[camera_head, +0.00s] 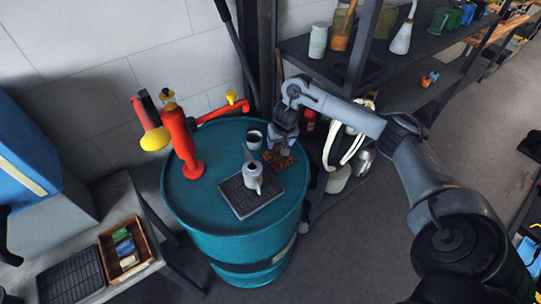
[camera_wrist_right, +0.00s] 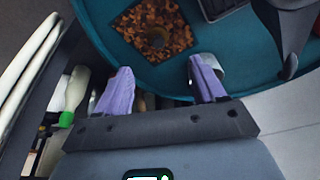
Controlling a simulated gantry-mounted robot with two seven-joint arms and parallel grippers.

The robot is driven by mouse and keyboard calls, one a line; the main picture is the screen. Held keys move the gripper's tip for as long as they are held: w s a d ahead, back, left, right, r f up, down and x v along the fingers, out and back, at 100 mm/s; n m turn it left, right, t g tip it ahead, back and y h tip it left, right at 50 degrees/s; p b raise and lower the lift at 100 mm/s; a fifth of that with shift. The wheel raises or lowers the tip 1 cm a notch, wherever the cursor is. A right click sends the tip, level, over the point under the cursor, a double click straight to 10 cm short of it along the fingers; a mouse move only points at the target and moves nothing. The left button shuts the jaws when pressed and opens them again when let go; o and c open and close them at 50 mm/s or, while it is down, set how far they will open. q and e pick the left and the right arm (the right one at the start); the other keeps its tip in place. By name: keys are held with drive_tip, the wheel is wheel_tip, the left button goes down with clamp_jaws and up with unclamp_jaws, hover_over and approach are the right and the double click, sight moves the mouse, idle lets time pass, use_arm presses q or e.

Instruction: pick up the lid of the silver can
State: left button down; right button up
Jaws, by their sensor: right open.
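A silver can (camera_head: 253,175) with a spout stands on a dark ribbed tray (camera_head: 240,202) on top of the teal barrel (camera_head: 190,207). I cannot make out its lid clearly. A small round object (camera_wrist_right: 157,40) sits on the brown speckled mat (camera_wrist_right: 133,35) in the right wrist view; I cannot tell whether it is the lid. My right gripper (camera_head: 285,148) is over this mat, behind and to the right of the can. Its open, empty fingers (camera_wrist_right: 163,75) point toward the mat in the wrist view. My left gripper is not seen.
A red pump (camera_head: 188,150) with yellow knobs stands at the barrel's left. Shelves with jars (camera_head: 318,40) are behind my right arm. A wooden tray (camera_head: 107,247) lies on the bench at lower left.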

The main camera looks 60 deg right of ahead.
sight(279, 153)
drive_tip(key=x, duration=0.1)
drive_tip(key=b+x, duration=0.2)
drive_tip(key=x, duration=0.1)
drive_tip(key=shift+s+a+f, duration=0.1)
drive_tip(key=shift+s, duration=0.15)
drive_tip(key=shift+w+f+b, duration=0.15)
drive_tip(key=shift+f+b, duration=0.25)
drive_tip(key=shift+f, duration=0.05)
drive_tip(key=b+x, duration=0.1)
drive_tip(key=x, duration=0.4)
drive_tip(key=shift+d+r+b, duration=0.1)
drive_tip(key=shift+d+b, duration=0.1)
drive_tip(key=shift+b, duration=0.15)
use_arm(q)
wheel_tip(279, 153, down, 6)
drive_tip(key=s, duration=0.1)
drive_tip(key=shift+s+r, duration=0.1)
use_arm(e)
drive_tip(key=shift+c, duration=0.4)
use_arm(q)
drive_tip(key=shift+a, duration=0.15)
use_arm(e)
drive_tip(key=c, duration=1)
